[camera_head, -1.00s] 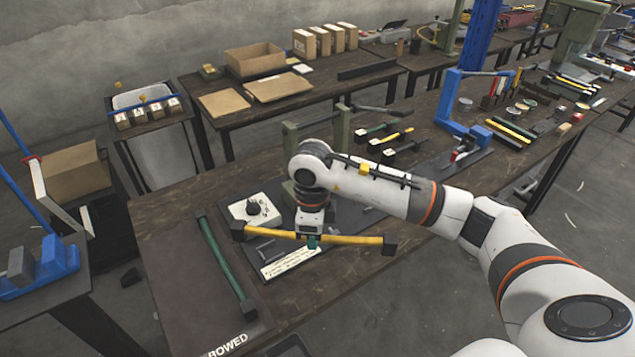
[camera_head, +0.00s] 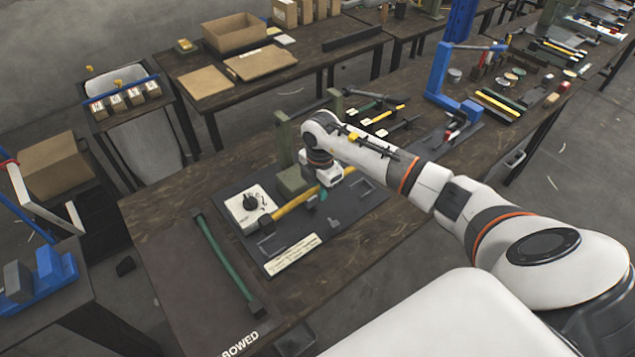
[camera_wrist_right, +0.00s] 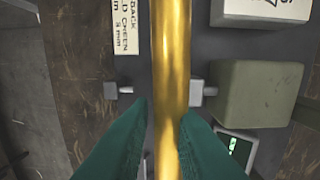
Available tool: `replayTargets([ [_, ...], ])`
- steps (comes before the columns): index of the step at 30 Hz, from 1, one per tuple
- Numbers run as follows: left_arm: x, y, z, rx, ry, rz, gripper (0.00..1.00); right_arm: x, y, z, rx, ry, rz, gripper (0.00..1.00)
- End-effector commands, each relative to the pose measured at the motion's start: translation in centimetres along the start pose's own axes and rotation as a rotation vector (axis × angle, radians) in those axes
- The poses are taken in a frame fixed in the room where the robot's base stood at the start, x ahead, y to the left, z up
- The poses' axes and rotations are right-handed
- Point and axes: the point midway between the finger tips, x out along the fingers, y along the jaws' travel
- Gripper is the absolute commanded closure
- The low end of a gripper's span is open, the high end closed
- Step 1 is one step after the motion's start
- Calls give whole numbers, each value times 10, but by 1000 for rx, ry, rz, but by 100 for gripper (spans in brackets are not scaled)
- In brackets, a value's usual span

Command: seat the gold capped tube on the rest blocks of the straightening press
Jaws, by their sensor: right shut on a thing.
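My right gripper (camera_head: 322,194) is shut on the gold tube (camera_head: 292,207), with its green fingers on either side of it in the wrist view (camera_wrist_right: 155,130). The tube slants from lower left to upper right over the press's dark base plate (camera_head: 330,238). The straightening press has a green post (camera_head: 284,138) and an olive block (camera_head: 292,180). In the wrist view, small grey blocks (camera_wrist_right: 197,93) lie on both sides of the tube. Contact with rest blocks cannot be told. My left gripper is out of view.
The white dial box (camera_head: 250,208) stands left of the tube. A green tube (camera_head: 224,262) lies on the mat marked "BOWED" (camera_head: 190,290). A label strip (camera_head: 292,255) lies at the plate's front.

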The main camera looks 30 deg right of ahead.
Motion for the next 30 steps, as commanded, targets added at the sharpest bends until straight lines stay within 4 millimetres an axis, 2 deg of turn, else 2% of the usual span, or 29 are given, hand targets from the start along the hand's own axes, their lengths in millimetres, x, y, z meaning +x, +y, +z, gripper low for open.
replayTargets([
  [13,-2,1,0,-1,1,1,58,0,0,-1,13,-1,-1,100],
  [20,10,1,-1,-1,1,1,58,15,0,0,11,-1,0,100],
  [30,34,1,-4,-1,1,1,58,49,0,0,11,-1,0,100],
])
